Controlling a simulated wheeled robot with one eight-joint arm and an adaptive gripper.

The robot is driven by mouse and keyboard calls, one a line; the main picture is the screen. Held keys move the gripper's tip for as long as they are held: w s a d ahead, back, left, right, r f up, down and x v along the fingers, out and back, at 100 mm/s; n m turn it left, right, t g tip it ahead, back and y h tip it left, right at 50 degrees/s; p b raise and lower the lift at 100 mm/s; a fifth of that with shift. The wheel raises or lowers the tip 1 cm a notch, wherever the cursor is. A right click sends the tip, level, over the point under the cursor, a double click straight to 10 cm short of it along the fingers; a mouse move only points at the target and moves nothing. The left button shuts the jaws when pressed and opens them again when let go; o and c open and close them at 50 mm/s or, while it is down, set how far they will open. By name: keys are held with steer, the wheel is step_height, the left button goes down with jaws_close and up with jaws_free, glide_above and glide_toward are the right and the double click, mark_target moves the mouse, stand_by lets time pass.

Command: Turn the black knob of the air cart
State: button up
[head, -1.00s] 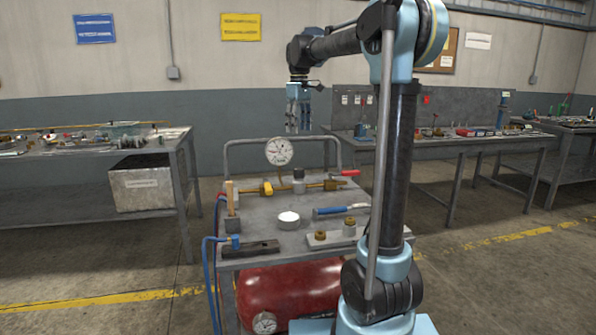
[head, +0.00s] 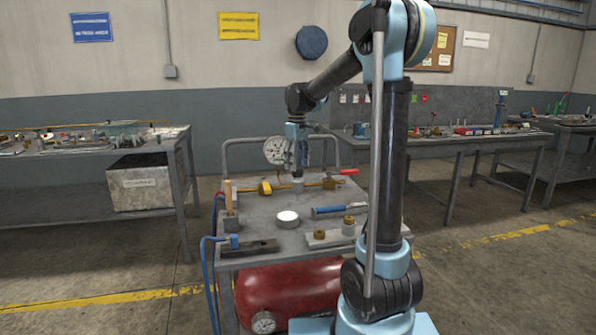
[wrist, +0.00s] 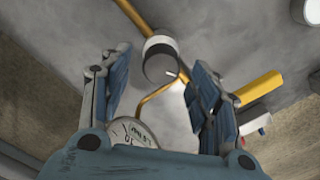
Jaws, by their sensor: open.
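The knob (head: 297,185) sits on the brass pipe (head: 318,184) on top of the air cart (head: 262,208). In the wrist view the knob (wrist: 160,66) shows a dark grey round face with a small white mark near its edge and a pale side. My gripper (head: 297,168) points down just above the knob, fingers apart. In the wrist view the knob lies between the two open fingers (wrist: 158,60), with no contact visible.
A yellow-handled part (head: 265,187) and a red lever (head: 348,172) flank the knob along the pipe. A white round tin (head: 287,219), a blue-handled tool (head: 333,210) and brass fittings lie nearer on the cart top. The cart's rail (head: 228,158) rises behind.

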steer(key=shift+f, duration=1.35)
steer(key=c, duration=1.1)
steer(key=shift+o, duration=0.2)
steer(key=shift+d, duration=0.1)
